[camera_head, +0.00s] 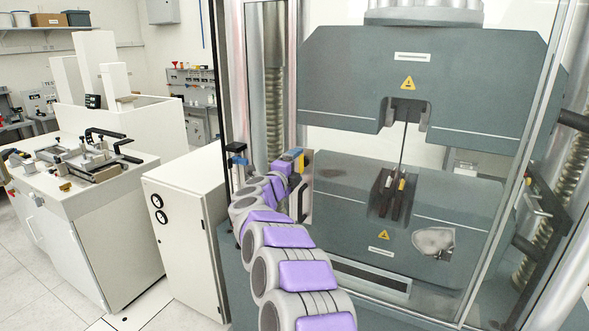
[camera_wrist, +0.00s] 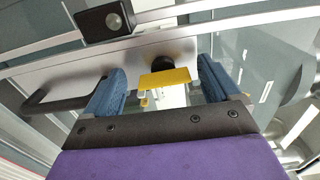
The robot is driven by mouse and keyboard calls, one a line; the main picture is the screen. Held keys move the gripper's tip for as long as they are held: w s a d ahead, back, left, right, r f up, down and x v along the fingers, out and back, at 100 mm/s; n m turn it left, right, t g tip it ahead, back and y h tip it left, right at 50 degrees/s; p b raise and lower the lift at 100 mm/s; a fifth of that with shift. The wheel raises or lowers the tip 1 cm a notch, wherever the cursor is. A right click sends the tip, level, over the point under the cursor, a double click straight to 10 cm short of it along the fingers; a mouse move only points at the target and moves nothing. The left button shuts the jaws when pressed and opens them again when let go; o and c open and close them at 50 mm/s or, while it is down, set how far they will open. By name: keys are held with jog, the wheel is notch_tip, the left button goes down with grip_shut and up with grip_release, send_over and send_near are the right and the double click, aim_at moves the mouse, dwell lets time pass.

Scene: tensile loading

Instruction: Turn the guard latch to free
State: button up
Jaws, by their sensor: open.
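The guard latch shows in the wrist view as a flat yellow tab (camera_wrist: 165,79) in front of a round black knob (camera_wrist: 160,63) on a metal plate (camera_wrist: 150,55). My gripper (camera_wrist: 162,72) is open, with one blue finger on each side of the yellow tab. A gap shows on both sides, and nothing is held. In the head view my gripper (camera_head: 289,156) is at the left edge of the guard, beside the plate (camera_head: 306,175), with a bit of yellow showing at its tip. My arm hides much of the latch there.
A black handle (camera_wrist: 65,98) is left of the latch, and a dark block (camera_wrist: 105,22) sits above. The clear guard (camera_head: 470,70) stands before the testing machine (camera_head: 425,55). A white cabinet (camera_head: 185,235) and a bench (camera_head: 75,185) are at left; floor shows between them.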

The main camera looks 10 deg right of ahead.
jog(key=p+v, duration=0.1)
jog(key=v, duration=1.6)
jog(key=shift+a, duration=0.2)
jog(key=shift+s, duration=0.1)
